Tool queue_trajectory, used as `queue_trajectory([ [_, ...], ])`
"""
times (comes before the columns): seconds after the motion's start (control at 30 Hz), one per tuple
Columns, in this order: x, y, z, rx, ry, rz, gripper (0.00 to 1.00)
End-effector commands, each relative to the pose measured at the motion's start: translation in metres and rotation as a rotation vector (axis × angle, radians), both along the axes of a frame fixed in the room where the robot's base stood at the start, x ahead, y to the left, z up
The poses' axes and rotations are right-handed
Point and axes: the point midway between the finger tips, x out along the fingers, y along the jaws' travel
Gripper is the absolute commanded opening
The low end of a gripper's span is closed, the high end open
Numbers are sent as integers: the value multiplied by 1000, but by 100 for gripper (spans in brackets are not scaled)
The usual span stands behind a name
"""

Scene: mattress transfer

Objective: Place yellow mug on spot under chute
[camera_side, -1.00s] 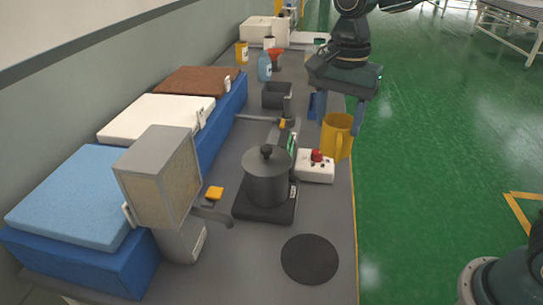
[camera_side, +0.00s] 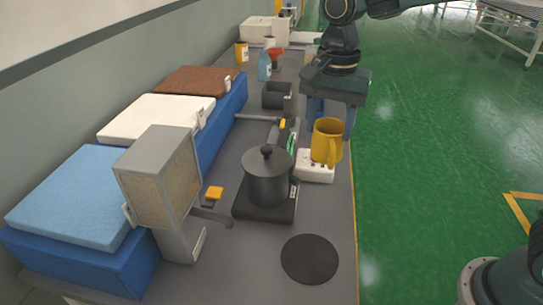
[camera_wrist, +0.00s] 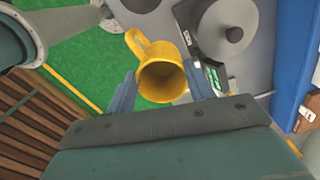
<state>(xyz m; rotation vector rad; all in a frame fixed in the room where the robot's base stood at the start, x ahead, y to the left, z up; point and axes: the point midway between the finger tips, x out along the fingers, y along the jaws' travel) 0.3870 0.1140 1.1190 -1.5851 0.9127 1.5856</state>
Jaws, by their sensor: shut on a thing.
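The yellow mug (camera_side: 325,145) is upright in the side view, handle toward the camera. My gripper (camera_side: 331,122) is shut on it, with blue fingers on either side, and holds it over the white box (camera_side: 317,173). The wrist view shows the mug (camera_wrist: 160,78) open end toward the camera, between the fingers of my gripper (camera_wrist: 158,90). A grey box-shaped dispenser (camera_side: 158,180) with a short spout (camera_side: 212,217) stands at the left front; it may be the chute. A flat round black mat (camera_side: 310,259) lies bare at the table's front. I cannot tell whether it is the spot.
A dark lidded pot (camera_side: 267,183) on a black base (camera_side: 264,212) stands between the mug and the dispenser. A dark square container (camera_side: 276,95) and bottle (camera_side: 264,66) stand farther back. Foam blocks on blue bases line the left. Green floor lies right.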

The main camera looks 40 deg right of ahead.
Motion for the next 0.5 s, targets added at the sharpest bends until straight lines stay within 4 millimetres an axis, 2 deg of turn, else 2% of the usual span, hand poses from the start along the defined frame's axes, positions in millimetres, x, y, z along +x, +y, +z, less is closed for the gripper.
queue_trajectory([
  [0.5, 12, 75, -62, 0, 3, 566, 20],
])
